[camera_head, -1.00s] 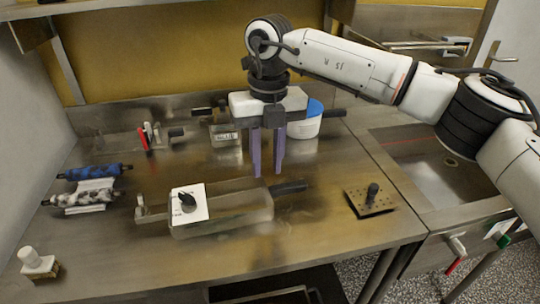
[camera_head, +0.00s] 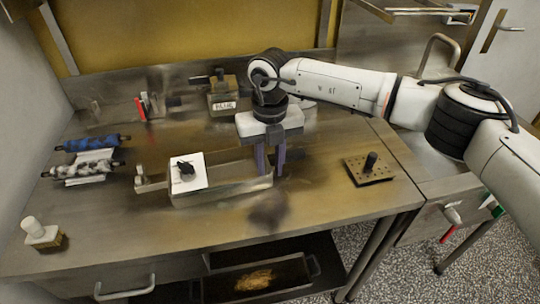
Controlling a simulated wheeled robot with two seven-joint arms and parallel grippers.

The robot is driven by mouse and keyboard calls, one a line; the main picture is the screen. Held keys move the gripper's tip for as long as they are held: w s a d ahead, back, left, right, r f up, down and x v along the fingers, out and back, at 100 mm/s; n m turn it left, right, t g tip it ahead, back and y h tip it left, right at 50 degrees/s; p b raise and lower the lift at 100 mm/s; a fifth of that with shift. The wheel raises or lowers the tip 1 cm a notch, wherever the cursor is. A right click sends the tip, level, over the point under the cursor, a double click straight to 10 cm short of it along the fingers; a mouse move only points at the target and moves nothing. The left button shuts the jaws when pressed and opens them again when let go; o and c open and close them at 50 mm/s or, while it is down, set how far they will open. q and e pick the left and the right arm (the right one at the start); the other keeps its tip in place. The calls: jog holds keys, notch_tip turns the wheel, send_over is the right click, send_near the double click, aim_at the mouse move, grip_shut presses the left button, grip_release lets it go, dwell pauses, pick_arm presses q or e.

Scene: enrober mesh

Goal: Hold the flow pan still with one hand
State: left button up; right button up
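The flow pan is taken to be the long, narrow metal pan (camera_head: 220,188) in the middle of the steel table, with a white card and black knob (camera_head: 186,171) over its left part. My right gripper (camera_head: 270,172) points down at the pan's right end. Its two purple fingers stand apart, close to the pan's end wall. My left gripper is not in view.
A perforated plate with a black knob (camera_head: 370,168) lies to the right. Blue and grey rollers (camera_head: 90,157) lie at the left, with a white-topped block (camera_head: 41,234) in front. A labelled metal box (camera_head: 223,95) stands behind.

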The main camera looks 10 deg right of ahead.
grip_shut()
dwell(1.9)
